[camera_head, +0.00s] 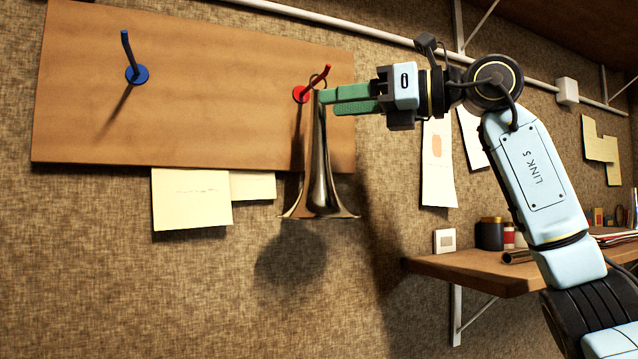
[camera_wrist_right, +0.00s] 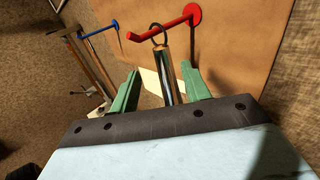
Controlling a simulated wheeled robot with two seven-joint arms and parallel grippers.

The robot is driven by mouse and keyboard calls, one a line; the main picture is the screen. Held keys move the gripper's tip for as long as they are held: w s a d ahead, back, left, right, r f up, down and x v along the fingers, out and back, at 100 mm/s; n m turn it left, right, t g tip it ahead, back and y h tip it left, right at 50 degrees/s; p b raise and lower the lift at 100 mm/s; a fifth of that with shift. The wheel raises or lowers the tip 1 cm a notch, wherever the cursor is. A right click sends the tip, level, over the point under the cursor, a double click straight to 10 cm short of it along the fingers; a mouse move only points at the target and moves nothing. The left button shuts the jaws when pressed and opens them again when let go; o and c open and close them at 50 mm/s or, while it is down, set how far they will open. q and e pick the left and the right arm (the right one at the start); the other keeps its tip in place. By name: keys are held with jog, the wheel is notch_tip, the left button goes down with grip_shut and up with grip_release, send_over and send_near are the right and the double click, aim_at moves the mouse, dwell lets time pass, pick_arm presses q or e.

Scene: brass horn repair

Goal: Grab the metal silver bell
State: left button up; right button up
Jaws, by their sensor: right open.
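The silver bell (camera_head: 321,165) hangs by a ring from the red hook (camera_head: 301,94) on the wooden board, its flared mouth pointing down. In the right wrist view its narrow top (camera_wrist_right: 165,72) shows between my two green fingers, with the ring over the red peg (camera_wrist_right: 160,27). My right gripper (camera_head: 340,100) comes in from the right at the upper part of the bell, just below the hook. It is open, with a finger on each side of the bell's neck (camera_wrist_right: 160,88). I cannot tell whether either finger touches it. My left gripper is not in view.
The wooden board (camera_head: 200,120) is fixed to the wall behind the bell. A blue hook (camera_head: 136,74) on its left is empty in the head view. Yellow paper notes (camera_head: 190,200) hang below. A wooden shelf (camera_head: 470,268) with small items stands at right.

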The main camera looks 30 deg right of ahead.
aim_at(318, 108)
jog(key=p+x, duration=0.1)
jog(key=x, duration=0.3)
jog(key=shift+w+f, duration=0.1)
jog(key=shift+w, duration=0.35)
jog(key=shift+s, duration=0.1)
jog(key=shift+c, duration=0.9)
grip_shut()
